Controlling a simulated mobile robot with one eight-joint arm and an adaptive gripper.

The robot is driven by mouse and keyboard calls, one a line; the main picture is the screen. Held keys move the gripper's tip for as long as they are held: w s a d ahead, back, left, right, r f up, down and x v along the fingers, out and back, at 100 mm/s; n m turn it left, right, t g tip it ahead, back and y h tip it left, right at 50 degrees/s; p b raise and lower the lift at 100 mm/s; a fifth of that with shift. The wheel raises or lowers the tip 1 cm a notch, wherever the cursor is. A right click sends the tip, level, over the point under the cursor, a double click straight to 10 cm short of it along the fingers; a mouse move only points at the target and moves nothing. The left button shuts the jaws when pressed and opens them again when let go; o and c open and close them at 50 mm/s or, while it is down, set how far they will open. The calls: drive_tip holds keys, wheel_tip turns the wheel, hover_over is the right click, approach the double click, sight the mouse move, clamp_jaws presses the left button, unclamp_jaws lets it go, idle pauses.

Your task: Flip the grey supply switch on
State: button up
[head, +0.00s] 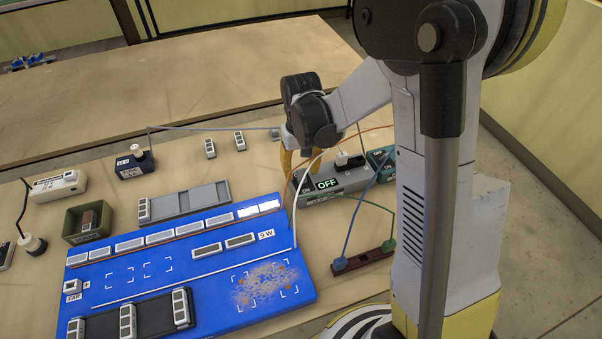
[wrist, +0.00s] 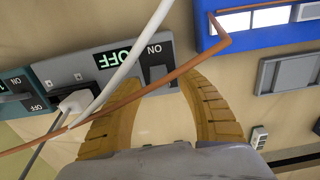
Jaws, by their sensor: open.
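The grey supply (head: 350,181) stands right of the blue board in the head view, and its display (head: 327,184) reads OFF. In the wrist view the grey supply (wrist: 75,68) is upside down, with a dark switch (wrist: 158,75) beside the display and an ON label near it. My gripper (wrist: 165,84) is open and empty, its two yellow fingers pointing toward the switch end. In the head view my gripper (head: 288,160) is over the supply's left end, and the arm partly hides it. Contact with the switch cannot be told.
A teal box (head: 381,165) with its own switch stands beside the supply. White and orange cables cross in front of my fingers. The blue board (head: 215,300) carries several modules. A grey tray (head: 185,206), a dark blue box (head: 134,165) and a green bin (head: 73,228) stand left.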

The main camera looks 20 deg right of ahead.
drive_tip(key=shift+f, duration=0.1)
clamp_jaws()
